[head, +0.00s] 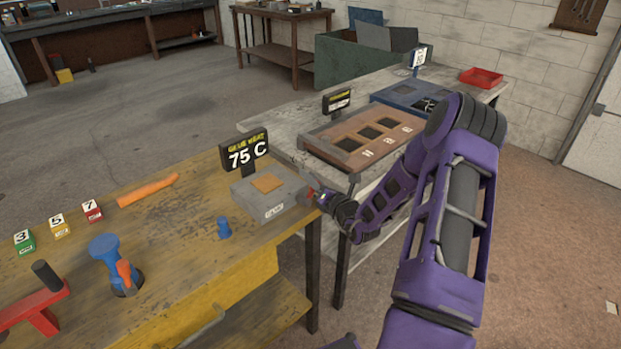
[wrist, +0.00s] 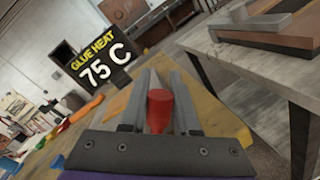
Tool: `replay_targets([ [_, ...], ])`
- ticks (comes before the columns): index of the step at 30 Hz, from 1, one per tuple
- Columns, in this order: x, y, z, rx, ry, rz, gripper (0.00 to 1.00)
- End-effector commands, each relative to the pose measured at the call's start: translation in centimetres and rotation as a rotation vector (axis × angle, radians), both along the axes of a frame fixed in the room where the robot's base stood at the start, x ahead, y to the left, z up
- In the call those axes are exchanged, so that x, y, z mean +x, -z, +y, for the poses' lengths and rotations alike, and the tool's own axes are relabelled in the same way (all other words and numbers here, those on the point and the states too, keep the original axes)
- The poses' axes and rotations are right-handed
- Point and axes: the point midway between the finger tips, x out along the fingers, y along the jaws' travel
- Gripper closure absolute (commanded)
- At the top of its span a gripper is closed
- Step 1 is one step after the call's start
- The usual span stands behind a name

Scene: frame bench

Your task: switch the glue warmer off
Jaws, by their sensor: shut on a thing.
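The glue warmer (head: 240,193) is a grey box with an orange-brown pad on top, at the right end of the yellow-topped bench. Its black sign (head: 245,153) reads "GLUE HEAT 75 C"; the sign also shows in the wrist view (wrist: 98,63). My gripper (head: 313,195) is at the right side of the warmer. In the wrist view, my gripper (wrist: 162,88) is shut on a red knob (wrist: 160,110) that sits between the two grey fingers. Where the knob meets the warmer cannot be made out.
A second bench behind carries a brown tray (head: 310,141) and a red bin (head: 481,77).

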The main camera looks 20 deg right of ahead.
Motion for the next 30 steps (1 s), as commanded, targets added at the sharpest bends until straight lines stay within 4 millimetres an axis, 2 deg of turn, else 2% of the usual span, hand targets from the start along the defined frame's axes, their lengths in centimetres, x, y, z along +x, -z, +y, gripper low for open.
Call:
replay_targets([
  [11, -0.3, -0.5, 0.8, -0.154, -0.002, -0.056, 1.0],
  [30, -1.5, -1.4, 4.1, -0.715, -0.001, -0.26, 1.0],
])
